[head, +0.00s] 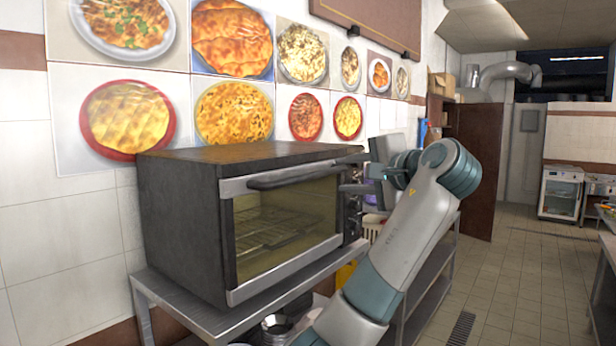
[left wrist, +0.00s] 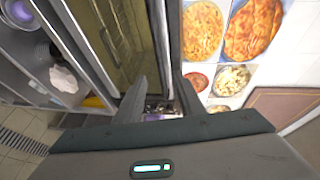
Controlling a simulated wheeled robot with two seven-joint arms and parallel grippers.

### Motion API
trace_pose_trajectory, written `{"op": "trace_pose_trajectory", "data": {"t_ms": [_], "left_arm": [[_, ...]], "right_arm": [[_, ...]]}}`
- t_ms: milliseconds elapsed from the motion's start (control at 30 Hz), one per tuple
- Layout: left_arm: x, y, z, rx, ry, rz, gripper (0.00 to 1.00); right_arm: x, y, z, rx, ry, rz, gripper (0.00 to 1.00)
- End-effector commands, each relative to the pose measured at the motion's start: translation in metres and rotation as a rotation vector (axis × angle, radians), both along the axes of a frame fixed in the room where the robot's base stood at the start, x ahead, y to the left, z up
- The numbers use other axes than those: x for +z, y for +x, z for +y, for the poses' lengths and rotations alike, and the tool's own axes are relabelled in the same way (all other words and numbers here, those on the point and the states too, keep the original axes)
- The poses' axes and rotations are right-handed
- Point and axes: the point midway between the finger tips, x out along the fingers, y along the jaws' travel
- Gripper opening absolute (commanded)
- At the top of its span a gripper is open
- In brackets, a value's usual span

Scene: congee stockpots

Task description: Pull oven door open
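The oven (head: 190,215) is a dark box on a metal table, and its glass door (head: 285,225) is shut. The door's dark bar handle (head: 290,179) runs along the top of the front. My left gripper (head: 352,174) is at the right end of the oven front, by the handle's right end, with its fingers apart. In the left wrist view the two spread fingers (left wrist: 160,98) point toward the oven, with the door glass (left wrist: 118,40) to their left. I cannot tell whether they touch the handle. My right gripper is not in view.
The oven stands on a metal table (head: 215,322) against a tiled wall with food pictures (head: 235,112). Pots (head: 278,328) sit below on a lower shelf. Open tiled floor (head: 510,270) lies to the right. A small glass-fronted cabinet (head: 560,195) stands far back.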

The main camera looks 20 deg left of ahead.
Motion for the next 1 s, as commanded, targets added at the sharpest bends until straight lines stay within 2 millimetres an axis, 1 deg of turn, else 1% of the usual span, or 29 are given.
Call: {"op": "trace_pose_trajectory", "data": {"t_ms": [300,467,667,1000], "left_arm": [[-0.001,0.001,0.001,-0.001,-0.001,0.0,0.35],[-0.002,0.006,0.006,0.0,0.0,0.001,0.35],[-0.005,0.021,0.022,0.001,0.001,0.003,0.35],[-0.013,0.06,0.065,0.002,0.001,0.002,0.35]], "right_arm": [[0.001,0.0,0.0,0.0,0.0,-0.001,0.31],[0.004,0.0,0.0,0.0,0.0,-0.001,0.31],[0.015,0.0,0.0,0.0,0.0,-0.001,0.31],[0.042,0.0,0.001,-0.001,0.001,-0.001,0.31]]}}
